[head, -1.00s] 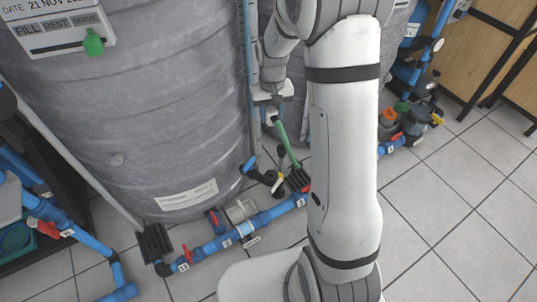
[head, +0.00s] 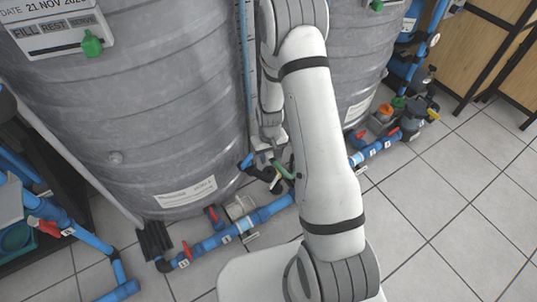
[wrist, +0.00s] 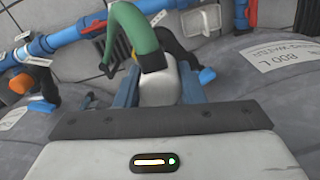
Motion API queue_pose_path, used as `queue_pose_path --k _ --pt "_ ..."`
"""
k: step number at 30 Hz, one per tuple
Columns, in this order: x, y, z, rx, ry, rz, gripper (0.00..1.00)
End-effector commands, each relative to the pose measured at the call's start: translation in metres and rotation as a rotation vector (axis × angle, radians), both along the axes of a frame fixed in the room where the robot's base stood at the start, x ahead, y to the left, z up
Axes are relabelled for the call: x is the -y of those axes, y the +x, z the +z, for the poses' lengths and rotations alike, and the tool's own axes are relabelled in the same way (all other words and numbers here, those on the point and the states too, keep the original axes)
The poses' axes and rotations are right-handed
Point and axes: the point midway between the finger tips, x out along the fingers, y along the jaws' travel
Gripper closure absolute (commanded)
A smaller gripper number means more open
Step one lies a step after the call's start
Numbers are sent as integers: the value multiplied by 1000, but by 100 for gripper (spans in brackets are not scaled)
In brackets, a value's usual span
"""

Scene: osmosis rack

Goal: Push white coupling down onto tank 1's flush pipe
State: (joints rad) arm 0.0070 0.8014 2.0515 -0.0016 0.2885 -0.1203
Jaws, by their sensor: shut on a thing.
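In the wrist view, my gripper (wrist: 157,82) is shut on the white coupling (wrist: 160,90), with a blue-grey finger on each side. A green hose (wrist: 135,28) curves up from the coupling's far end past a dark band. A black pipe (wrist: 174,45), which looks like the flush pipe, shows just behind the hose. The coupling and hose hide its end, so I cannot tell whether the two touch. In the head view, my gripper (head: 268,148) is low beside the big grey tank (head: 130,110), just above the black pipe fittings (head: 258,172). The green hose (head: 284,170) is partly hidden by my arm.
A blue pipe line (head: 232,233) with red-handled valves runs along the tiled floor in front of the tank. A second grey tank (head: 350,75) stands to the right. The floor at right is clear.

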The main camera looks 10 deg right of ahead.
Motion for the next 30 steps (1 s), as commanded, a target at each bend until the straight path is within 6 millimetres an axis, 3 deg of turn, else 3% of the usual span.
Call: queue_pose_path --k 13,30 --pt "-1 0 -7 -1 0 1 85" --pt "-1 0 -55 -1 0 2 85"
